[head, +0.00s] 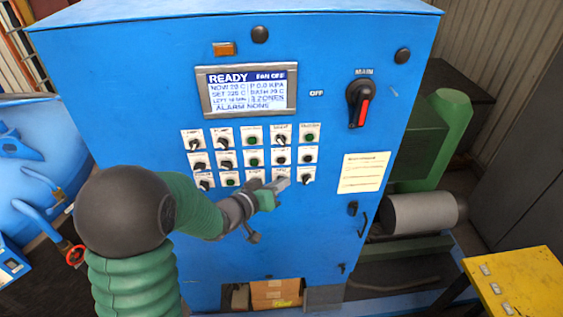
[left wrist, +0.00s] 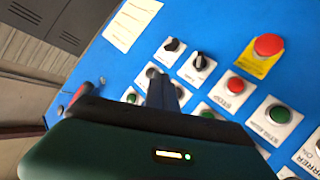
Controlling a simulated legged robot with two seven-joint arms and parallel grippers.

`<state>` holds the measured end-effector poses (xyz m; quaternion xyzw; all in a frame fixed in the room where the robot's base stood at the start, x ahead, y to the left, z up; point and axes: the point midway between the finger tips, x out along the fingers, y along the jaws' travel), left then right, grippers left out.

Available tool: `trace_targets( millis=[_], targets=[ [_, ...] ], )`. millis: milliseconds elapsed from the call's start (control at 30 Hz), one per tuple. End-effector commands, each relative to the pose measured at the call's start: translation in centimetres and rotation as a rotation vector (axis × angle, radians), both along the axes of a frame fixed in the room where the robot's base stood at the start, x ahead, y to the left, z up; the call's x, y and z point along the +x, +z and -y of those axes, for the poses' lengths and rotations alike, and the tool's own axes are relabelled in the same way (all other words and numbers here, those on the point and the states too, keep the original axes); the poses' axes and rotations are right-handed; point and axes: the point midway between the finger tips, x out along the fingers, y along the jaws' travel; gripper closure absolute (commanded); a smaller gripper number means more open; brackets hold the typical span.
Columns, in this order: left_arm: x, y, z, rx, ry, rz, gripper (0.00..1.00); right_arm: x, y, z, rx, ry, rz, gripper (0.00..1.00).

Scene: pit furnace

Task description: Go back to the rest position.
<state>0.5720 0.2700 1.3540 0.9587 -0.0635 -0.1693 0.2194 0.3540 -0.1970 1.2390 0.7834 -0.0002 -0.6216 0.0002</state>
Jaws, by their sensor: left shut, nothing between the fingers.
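My left arm comes in from the left in the head view, and its gripper (head: 282,184) is in front of the lower part of the button panel on the blue control cabinet (head: 320,230). The left gripper is shut and empty. In the left wrist view its fingers (left wrist: 162,88) point at the panel among switches and buttons. I cannot tell whether the fingertips touch the panel. The gripper hides part of the bottom row of controls. My right gripper is not in view.
The cabinet carries a display (head: 248,90) reading READY and a red-and-black main switch (head: 361,102). A red mushroom button (left wrist: 268,45) shows in the left wrist view. A blue vessel (head: 40,150) stands at left, a green machine (head: 435,140) and yellow surface (head: 520,290) at right.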

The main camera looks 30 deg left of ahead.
Motion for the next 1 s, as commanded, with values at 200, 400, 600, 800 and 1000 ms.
trace_targets(
  millis=[200,400,600,800,1000],
  targets=[
    [0.0,0.0,0.0,0.000,0.000,0.000,1.00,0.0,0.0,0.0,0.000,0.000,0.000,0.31],
    [-0.7,-4.8,0.1,0.082,0.035,-0.078,1.00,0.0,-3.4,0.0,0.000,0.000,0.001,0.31],
    [-7.8,-20.3,1.5,0.343,0.066,-0.480,1.00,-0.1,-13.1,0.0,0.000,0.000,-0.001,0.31],
    [-18.1,-29.4,5.5,0.439,-0.096,-0.855,1.00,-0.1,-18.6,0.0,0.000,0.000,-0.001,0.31],
    [-21.9,-30.6,7.3,0.445,-0.186,-0.973,1.00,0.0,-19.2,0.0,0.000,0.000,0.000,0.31]
  ],
)
